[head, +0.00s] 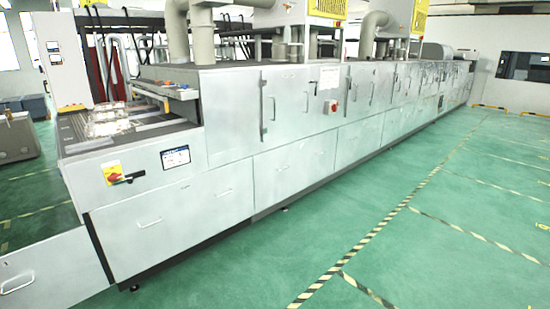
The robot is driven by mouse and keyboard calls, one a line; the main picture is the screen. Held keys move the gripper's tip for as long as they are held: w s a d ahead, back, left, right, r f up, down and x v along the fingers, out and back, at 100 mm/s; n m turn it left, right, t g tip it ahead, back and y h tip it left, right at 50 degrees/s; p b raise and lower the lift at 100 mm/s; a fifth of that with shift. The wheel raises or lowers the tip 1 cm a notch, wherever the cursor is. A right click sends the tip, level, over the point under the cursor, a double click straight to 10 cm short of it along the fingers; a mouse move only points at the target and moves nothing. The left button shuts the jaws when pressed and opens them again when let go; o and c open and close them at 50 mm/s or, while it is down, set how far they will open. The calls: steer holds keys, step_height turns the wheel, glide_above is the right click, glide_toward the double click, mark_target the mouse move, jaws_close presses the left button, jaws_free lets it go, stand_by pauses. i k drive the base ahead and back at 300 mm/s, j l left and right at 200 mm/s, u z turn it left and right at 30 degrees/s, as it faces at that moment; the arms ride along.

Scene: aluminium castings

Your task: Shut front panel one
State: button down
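The long grey machine runs from the front left to the far right. Its near front has a wide lower panel (155,225) with small handles, which looks flush with the front. A lower-set panel (50,275) with a handle is cut off at the bottom left corner; I cannot tell whether it stands open. More lower panels (280,172) continue along the front, and upper doors (237,120) with upright handles look closed. No label shows which is front panel one. My gripper is not in view.
A red rotary switch (115,176) on a yellow plate and a small display (175,157) sit above the near panel. Castings (108,120) lie on the infeed bed. The green floor (340,240) with striped lines is clear along the front.

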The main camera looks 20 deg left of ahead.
mark_target(61, 270)
steer(key=i+j+u, duration=0.2)
steer(key=i+u, duration=0.15)
steer(key=u, duration=0.15)
steer(key=i+u, duration=0.35)
steer(key=u, duration=0.15)
steer(key=i+u, duration=0.35)
steer(key=u, duration=0.15)
steer(key=i+l+u, duration=0.3)
steer(key=u, duration=0.15)
steer(key=i+u, duration=0.35)
steer(key=i+l+u, duration=0.2)
steer(key=i+u, duration=0.15)
steer(key=i+l, duration=0.15)
steer(key=i, duration=0.45)
steer(key=i+l+u, duration=0.1)
steer(key=i, duration=0.45)
steer(key=i+l, duration=0.2)
steer(key=i, duration=0.4)
steer(key=j+u, duration=0.05)
